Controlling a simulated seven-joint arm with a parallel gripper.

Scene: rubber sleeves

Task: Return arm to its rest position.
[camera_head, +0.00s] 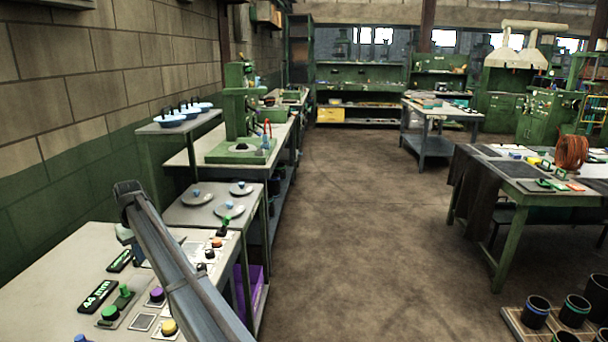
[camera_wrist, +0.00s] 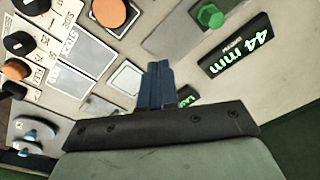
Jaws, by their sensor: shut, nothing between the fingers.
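My gripper (camera_wrist: 157,84) shows in the wrist view with its dark blue fingers pressed together and nothing between them. It is over the grey control panel (camera_wrist: 60,105), beside a pale square button (camera_wrist: 127,78); the gap to the panel is hard to judge. In the head view my arm (camera_head: 180,268) reaches up from the bottom across the left side, over the panel bench (camera_head: 45,272). The arm hides part of that bench, and the fingertips are not clear there.
The panel carries a black "44 mm" display (camera_head: 98,296), a green knob (camera_head: 110,313), a purple knob (camera_head: 157,294) and a yellow knob (camera_head: 169,327). A table with round plates (camera_head: 178,215) stands behind. Black cups (camera_head: 536,312) are at bottom right. The middle floor is clear.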

